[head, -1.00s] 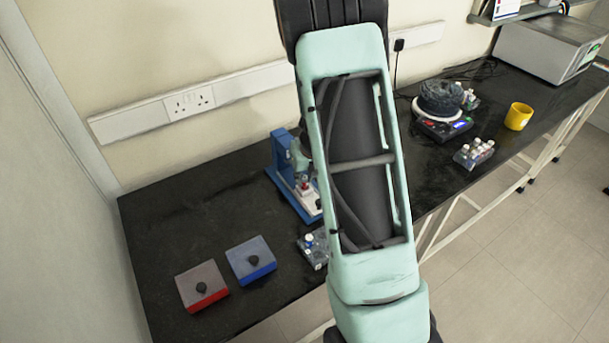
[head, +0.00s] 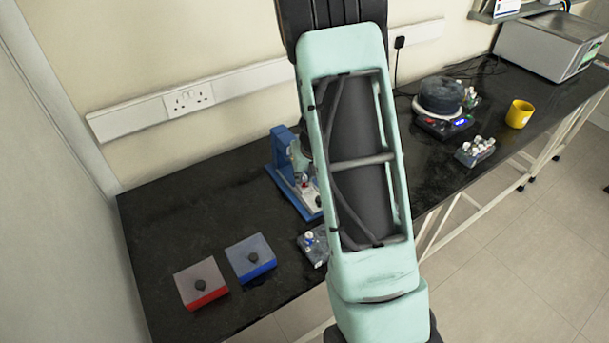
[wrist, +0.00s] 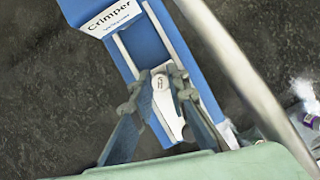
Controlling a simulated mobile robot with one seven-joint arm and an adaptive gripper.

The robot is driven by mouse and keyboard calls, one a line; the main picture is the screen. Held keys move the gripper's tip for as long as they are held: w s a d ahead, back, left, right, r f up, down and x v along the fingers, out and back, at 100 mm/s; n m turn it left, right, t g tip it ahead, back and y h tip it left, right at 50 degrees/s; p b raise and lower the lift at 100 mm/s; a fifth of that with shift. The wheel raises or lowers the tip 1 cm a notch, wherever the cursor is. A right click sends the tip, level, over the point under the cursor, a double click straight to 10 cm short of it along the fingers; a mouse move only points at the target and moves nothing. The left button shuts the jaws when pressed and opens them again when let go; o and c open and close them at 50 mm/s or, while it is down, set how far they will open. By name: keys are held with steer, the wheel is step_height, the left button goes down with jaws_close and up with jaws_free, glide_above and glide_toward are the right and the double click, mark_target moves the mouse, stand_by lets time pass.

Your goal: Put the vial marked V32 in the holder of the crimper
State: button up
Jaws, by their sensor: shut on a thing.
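The blue crimper (head: 292,175) stands on the black bench, partly behind my arm; its "Crimper" label shows in the wrist view (wrist: 108,17). My gripper (wrist: 159,92) is over the pale holder part of the crimper, its two fingers closed on a vial (wrist: 160,82). The vial's white cap faces the wrist camera; its mark is too small to read surely. The vial's body is hidden below the cap, so I cannot tell whether it is seated in the holder.
A vial rack (head: 314,246) stands in front of the crimper. A red block (head: 201,284) and a blue block (head: 250,258) with black knobs lie to the left. Right of my arm are a device with a dark drum (head: 441,97), another vial rack (head: 475,151) and a yellow mug (head: 519,114).

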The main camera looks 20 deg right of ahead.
steer(key=o, duration=0.9)
steer(key=o, duration=0.3)
steer(key=shift+o, duration=0.2)
steer(key=shift+r, duration=0.15)
step_height(320, 180, up, 6)
steer(key=p, duration=0.6)
steer(key=shift+w, duration=0.1)
steer(key=shift+d, duration=0.1)
